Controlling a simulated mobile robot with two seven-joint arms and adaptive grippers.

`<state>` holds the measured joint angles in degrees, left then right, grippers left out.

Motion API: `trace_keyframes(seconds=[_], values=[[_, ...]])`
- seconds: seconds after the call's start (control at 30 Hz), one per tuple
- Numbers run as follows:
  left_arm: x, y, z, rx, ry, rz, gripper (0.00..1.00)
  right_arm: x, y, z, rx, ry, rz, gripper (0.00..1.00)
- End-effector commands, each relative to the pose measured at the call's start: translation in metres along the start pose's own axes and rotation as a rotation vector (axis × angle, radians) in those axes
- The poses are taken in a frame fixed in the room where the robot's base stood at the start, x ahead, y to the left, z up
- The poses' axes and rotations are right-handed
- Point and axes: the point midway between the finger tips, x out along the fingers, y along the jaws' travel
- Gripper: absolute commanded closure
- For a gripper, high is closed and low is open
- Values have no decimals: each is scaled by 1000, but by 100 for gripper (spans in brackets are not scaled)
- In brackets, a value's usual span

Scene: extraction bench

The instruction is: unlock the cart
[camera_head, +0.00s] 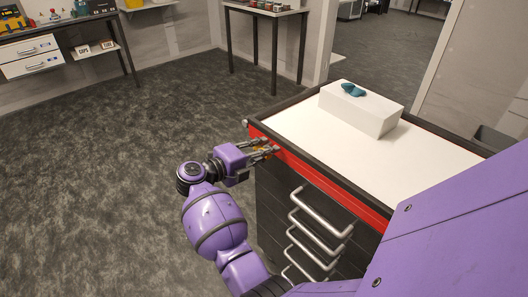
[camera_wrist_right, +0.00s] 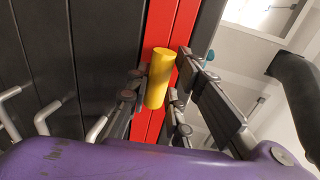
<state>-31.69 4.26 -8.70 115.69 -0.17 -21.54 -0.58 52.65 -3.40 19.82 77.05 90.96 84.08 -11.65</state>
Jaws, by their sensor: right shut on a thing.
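The cart (camera_head: 295,126) stands right of centre in the head view. It has a white top, a dark rim, a red front strip (camera_head: 330,186) and dark drawers with silver handles. A yellow cylinder (camera_wrist_right: 158,80) sticks out from the red strip in the right wrist view. My right gripper (camera_head: 268,149) is at the cart's left front corner, with its fingers on either side of the cylinder, shut on it. In the head view the fingers mostly hide the cylinder. Whether the lock is turned cannot be told. My left gripper is not in view.
A white box (camera_head: 358,112) with a teal object (camera_head: 353,90) on it sits on the cart top. Silver drawer handles (camera_head: 322,215) jut out below my right gripper. The carpet to the left is clear. A small table (camera_head: 262,8) and a workbench (camera_head: 60,25) stand farther back.

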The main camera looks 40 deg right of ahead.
Motion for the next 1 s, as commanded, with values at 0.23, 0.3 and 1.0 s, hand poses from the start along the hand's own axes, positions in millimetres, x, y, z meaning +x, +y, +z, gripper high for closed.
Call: trace_keyframes(seconds=[0.23, 0.3, 1.0], values=[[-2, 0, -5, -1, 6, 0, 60, -1, 2, 0, -50, 9, 8, 100], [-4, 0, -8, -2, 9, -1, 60, -2, 2, 0, -80, 16, 10, 100], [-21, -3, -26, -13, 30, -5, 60, -4, -3, 3, -683, 131, 13, 100]])
